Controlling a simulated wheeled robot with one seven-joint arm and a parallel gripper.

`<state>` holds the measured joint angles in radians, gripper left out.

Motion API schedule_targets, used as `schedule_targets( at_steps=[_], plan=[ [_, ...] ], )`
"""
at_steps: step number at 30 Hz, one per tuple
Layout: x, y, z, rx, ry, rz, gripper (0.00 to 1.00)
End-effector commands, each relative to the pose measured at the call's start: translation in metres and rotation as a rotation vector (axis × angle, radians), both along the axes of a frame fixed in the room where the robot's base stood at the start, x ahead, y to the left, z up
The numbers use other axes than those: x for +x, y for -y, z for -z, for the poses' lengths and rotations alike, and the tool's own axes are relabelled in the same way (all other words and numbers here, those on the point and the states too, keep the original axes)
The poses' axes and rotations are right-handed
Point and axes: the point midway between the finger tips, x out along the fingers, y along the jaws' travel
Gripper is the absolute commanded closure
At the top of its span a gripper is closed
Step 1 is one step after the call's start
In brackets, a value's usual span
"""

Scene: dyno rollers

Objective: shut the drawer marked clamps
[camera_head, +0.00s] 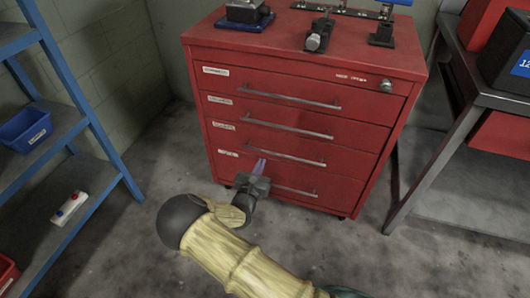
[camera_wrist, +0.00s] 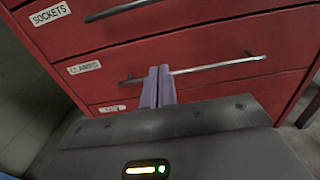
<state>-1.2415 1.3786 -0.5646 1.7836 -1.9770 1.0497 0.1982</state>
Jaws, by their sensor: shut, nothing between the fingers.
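The drawer marked clamps (camera_wrist: 84,67) is a red front with a white label and a silver bar handle (camera_wrist: 220,65). It appears to be the third drawer down in the head view (camera_head: 223,126). Its front looks close to flush with the others; I cannot tell whether a small gap remains. My gripper (camera_head: 260,164) is shut and empty, its pale purple fingers together. In the wrist view the fingertips (camera_wrist: 159,70) overlap the left part of the clamps handle. I cannot tell whether they touch it.
The drawer marked sockets (camera_wrist: 49,13) is above, and another labelled drawer (camera_wrist: 110,108) is below. Tools stand on the red cabinet top (camera_head: 280,45). A blue shelf rack (camera_head: 100,130) stands at left and a grey table (camera_head: 485,92) at right. Floor around the cabinet's front is clear.

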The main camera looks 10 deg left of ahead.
Motion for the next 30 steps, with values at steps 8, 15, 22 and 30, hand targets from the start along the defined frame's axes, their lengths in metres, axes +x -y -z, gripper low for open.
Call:
schedule_targets(
  at_steps=[8,15,22,30],
  plan=[
    [-0.028,0.004,-0.001,-0.001,0.0,0.012,1.0],
    [-0.031,0.0,0.0,-0.001,0.001,0.005,1.0],
    [-0.034,-0.006,0.0,-0.001,0.001,-0.006,1.0],
    [-0.022,0.045,-0.015,0.084,-0.03,0.174,1.0]
  ],
)
